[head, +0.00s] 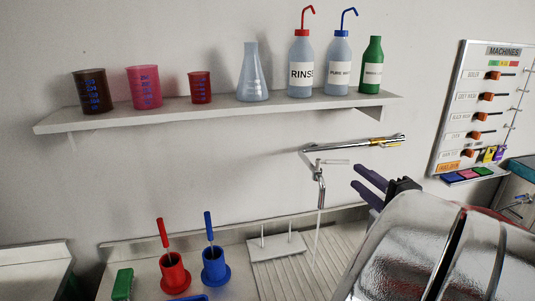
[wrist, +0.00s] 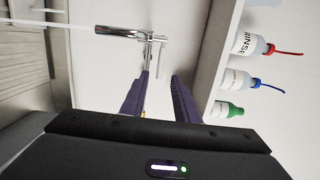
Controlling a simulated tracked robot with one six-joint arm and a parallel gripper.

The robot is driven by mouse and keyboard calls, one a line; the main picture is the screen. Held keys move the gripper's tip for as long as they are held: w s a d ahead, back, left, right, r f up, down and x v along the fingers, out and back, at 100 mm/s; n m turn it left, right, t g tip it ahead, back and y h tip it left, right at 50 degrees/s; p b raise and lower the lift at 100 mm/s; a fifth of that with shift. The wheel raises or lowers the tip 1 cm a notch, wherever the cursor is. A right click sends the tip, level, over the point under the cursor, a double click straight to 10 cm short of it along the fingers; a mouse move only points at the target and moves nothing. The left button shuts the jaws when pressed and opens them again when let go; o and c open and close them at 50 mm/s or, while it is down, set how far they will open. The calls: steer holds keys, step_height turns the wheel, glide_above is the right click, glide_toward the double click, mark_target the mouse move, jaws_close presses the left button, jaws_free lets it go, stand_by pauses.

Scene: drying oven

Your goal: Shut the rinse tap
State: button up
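The chrome rinse tap (head: 320,181) is on the wall above the sink, with a thin stream of water (head: 317,235) falling from its spout. Its lever (head: 335,161) points right in the head view. The tap (wrist: 125,32) also shows at the top of the wrist view, turned on its side, with its stream running left. My gripper (head: 360,178) is right of the tap in the head view.
A shelf (head: 215,108) with bottles and beakers runs above. Red (head: 173,273) and blue (head: 215,267) holders stand at lower left, near a peg rack (head: 278,247). A machines panel (head: 480,110) is at right.

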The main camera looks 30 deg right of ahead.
mark_target(332, 162)
steer(key=shift+w, duration=0.15)
steer(key=w+d, duration=0.2)
steer(key=w, duration=1.1)
steer(key=shift+w+d, duration=0.2)
steer(key=shift+d, duration=0.1)
steer(key=shift+c, duration=0.7)
jaws_close()
steer(key=shift+f, duration=0.1)
